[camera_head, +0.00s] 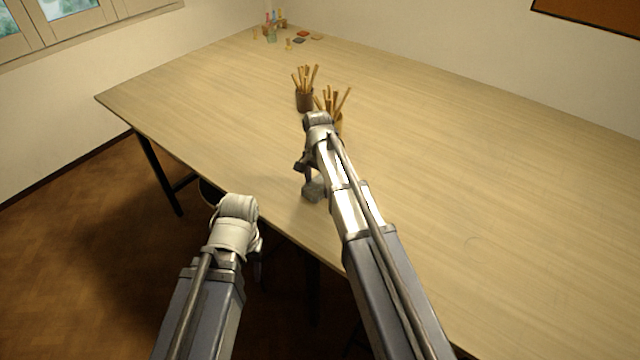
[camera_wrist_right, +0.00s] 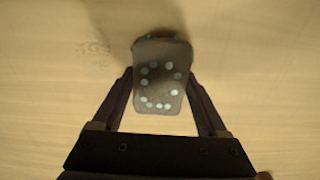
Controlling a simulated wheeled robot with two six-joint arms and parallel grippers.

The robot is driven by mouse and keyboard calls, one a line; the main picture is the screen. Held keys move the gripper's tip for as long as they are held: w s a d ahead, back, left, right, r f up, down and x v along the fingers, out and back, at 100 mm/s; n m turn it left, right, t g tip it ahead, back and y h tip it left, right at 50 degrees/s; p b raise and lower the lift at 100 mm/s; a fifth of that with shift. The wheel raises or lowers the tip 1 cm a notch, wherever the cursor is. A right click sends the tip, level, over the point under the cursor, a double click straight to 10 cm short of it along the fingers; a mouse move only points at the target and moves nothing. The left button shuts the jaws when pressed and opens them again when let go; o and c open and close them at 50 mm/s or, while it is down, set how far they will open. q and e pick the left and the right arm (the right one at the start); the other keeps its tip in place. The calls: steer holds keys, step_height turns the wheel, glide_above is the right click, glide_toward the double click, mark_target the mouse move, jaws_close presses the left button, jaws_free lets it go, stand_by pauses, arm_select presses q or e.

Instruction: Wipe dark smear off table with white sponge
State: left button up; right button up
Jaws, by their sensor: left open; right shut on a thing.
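My right gripper (camera_wrist_right: 158,100) is shut on a rounded, block-shaped sponge (camera_wrist_right: 160,58). The sponge looks grey-brown in shadow rather than white, with several pale dots on its face. In the head view the sponge (camera_head: 313,190) shows grey below my right gripper (camera_head: 307,174), over the table's near left edge. I cannot tell whether it touches the table (camera_head: 430,180). A faint, speckled dark smear (camera_wrist_right: 93,47) lies on the table left of the sponge in the right wrist view; my arm may hide it in the head view. My left gripper (camera_head: 258,268) is open, off the table's edge, its fingers mostly hidden.
Two cups of wooden tools, one dark (camera_head: 304,99) and one partly behind my right arm (camera_head: 338,122), stand beyond the right gripper. Small bottles (camera_head: 270,25) and coloured pieces (camera_head: 302,35) sit at the far corner. The table's right side is clear.

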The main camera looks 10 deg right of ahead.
mark_target(310, 192)
steer(key=shift+s+a+f, duration=0.1)
steer(key=shift+s+a, duration=0.95)
steer(key=shift+a, duration=0.15)
steer(key=shift+s+a, duration=0.65)
steer(key=shift+a, duration=0.2)
steer(key=shift+s+a, duration=0.45)
steer(key=shift+a, duration=0.2)
steer(key=shift+w+d+r+p, duration=0.1)
steer(key=shift+r+p, duration=0.5)
steer(key=shift+r, duration=0.1)
step_height(310, 192, up, 5)
steer(key=p, duration=0.4)
steer(key=shift+f+p, duration=0.1)
steer(key=shift+p, duration=0.3)
